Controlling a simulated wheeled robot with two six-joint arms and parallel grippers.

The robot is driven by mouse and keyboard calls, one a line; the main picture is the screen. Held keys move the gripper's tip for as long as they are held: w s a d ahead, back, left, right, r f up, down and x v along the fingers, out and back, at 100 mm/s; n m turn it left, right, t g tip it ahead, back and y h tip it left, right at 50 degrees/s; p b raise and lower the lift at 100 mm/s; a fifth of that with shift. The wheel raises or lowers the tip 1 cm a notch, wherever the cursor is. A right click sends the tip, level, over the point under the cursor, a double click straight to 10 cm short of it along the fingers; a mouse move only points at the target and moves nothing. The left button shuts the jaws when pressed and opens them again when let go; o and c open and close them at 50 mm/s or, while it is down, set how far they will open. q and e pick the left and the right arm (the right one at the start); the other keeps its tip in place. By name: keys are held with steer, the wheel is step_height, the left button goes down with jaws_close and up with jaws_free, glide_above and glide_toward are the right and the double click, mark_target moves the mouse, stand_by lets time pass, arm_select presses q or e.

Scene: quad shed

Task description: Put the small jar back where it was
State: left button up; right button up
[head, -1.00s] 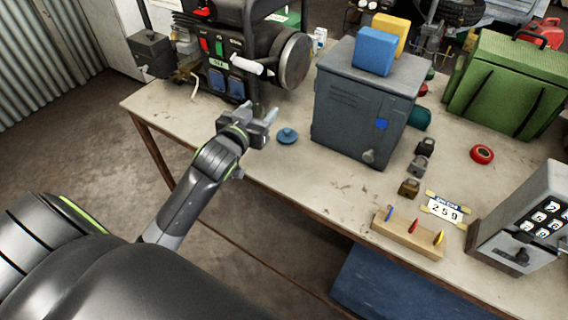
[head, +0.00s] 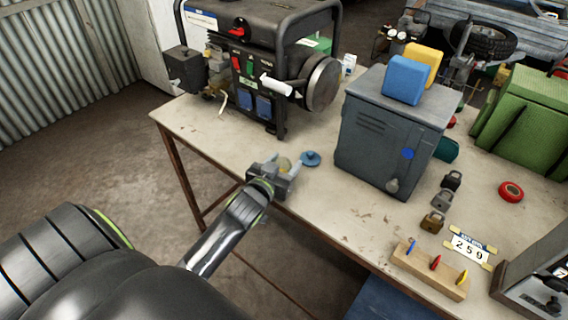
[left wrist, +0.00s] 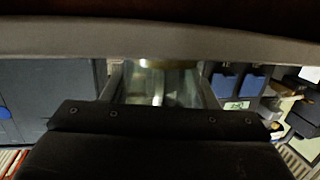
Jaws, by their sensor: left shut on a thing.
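The small jar (head: 285,163) has a yellowish top and shows between the fingers of my left gripper (head: 280,167). The gripper is shut on it, at the front edge of the workbench. In the left wrist view the small jar (left wrist: 160,84) is clear glass with a brass-coloured band, held between the two fingers (left wrist: 162,92). Whether it touches the bench is hard to tell. A round blue piece with a knob (head: 311,158) lies on the bench just right of the gripper. My right gripper is not in view.
A generator (head: 262,75) stands behind the gripper. A grey metal box (head: 385,140) with blue and yellow blocks on top stands to the right. Padlocks (head: 442,200), a red tape roll (head: 511,191) and a wooden block (head: 428,272) lie further right. Bench top (head: 335,205) is bare in front.

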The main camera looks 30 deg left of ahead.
arm_select(q)
steer(key=shift+f, duration=0.2)
steer(key=o, duration=1.1)
steer(key=shift+r, duration=0.2)
steer(key=v, duration=1.2)
steer(key=shift+s+f+b, duration=0.1)
steer(key=shift+b, duration=0.3)
